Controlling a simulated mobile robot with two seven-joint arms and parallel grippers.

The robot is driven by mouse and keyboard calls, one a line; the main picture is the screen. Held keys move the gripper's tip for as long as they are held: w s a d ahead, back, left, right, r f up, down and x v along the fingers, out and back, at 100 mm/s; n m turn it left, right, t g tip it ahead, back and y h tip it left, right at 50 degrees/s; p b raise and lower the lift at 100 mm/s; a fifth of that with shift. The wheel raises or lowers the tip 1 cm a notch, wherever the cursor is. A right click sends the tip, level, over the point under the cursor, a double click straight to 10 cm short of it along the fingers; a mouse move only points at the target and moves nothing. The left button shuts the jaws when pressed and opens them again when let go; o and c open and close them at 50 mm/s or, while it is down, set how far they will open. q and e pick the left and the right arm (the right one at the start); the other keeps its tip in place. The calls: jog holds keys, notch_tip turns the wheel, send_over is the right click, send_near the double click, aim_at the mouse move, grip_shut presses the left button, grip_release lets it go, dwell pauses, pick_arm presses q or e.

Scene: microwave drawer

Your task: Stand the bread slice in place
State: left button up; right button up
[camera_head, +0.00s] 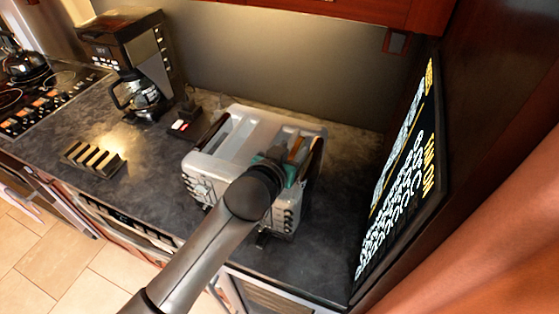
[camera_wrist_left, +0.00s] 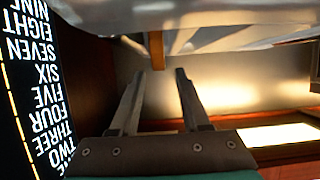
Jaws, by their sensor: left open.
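A silver toaster (camera_head: 232,135) stands on the dark counter at the centre of the head view. A brown piece that looks like the bread slice (camera_head: 297,148) shows at the toaster's right part, beside my left gripper (camera_head: 284,163). In the left wrist view, my gripper (camera_wrist_left: 158,75) has its two fingers apart, with nothing clearly held. A narrow brown edge, likely the bread slice (camera_wrist_left: 156,50), shows just past the fingertips, below the pale toaster body (camera_wrist_left: 230,12). My arm hides part of the toaster front. My right gripper is not in view.
A slotted rack (camera_head: 92,158) lies on the counter at the left. A coffee maker (camera_head: 135,65) and a small dark device with a red light (camera_head: 185,125) stand behind. A lettered black panel (camera_head: 405,180) closes off the right side. Counter between rack and toaster is clear.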

pick_arm(q)
jog(key=v, duration=0.8)
jog(key=shift+s, duration=0.1)
jog(key=shift+s, duration=0.1)
dwell(0.3)
